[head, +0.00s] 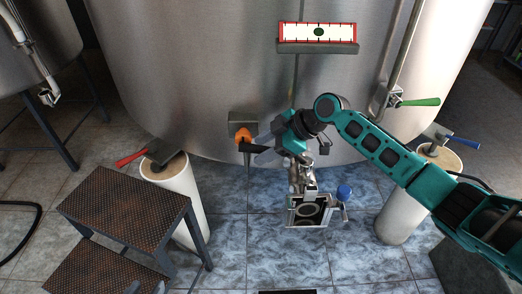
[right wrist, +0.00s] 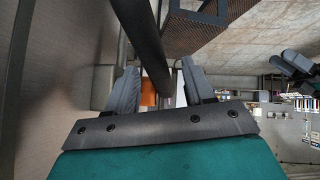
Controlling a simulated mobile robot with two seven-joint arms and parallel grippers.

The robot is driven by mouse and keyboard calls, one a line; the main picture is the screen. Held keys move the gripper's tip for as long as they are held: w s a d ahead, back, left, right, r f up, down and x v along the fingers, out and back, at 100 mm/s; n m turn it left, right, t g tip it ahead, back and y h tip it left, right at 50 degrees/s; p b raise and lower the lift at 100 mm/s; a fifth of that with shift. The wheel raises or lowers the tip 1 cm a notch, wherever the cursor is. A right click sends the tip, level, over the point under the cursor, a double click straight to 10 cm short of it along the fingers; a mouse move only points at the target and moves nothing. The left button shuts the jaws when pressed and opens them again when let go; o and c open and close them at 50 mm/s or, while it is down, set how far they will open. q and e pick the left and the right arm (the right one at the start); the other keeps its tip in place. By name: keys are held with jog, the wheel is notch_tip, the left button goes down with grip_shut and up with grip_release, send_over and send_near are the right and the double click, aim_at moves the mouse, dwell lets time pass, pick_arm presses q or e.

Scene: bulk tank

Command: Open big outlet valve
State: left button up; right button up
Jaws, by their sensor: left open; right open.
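A valve with an orange body (head: 243,135) sits low on the front of the big steel tank, with a black lever (head: 248,149) on it. I cannot tell for sure that it is the big outlet valve. My right gripper (head: 263,146) is at this lever, coming from the right. In the right wrist view its two fingers (right wrist: 158,88) are apart, with the black lever (right wrist: 143,40) running between them and the orange part (right wrist: 148,92) behind. Contact cannot be told. A steel outlet fitting (head: 302,177) is below the gripper, partly hidden by it. My left gripper is not in view.
A green handle (head: 420,102) is on the tank's right side. White posts with red (head: 131,158) and blue (head: 465,143) handles flank the front. A rusty step stool (head: 125,205) stands left.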

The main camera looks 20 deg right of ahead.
jog(key=shift+w+a+f, duration=0.25)
jog(key=shift+a+f, duration=0.15)
jog(key=shift+f, duration=0.05)
grip_shut()
dwell(0.3)
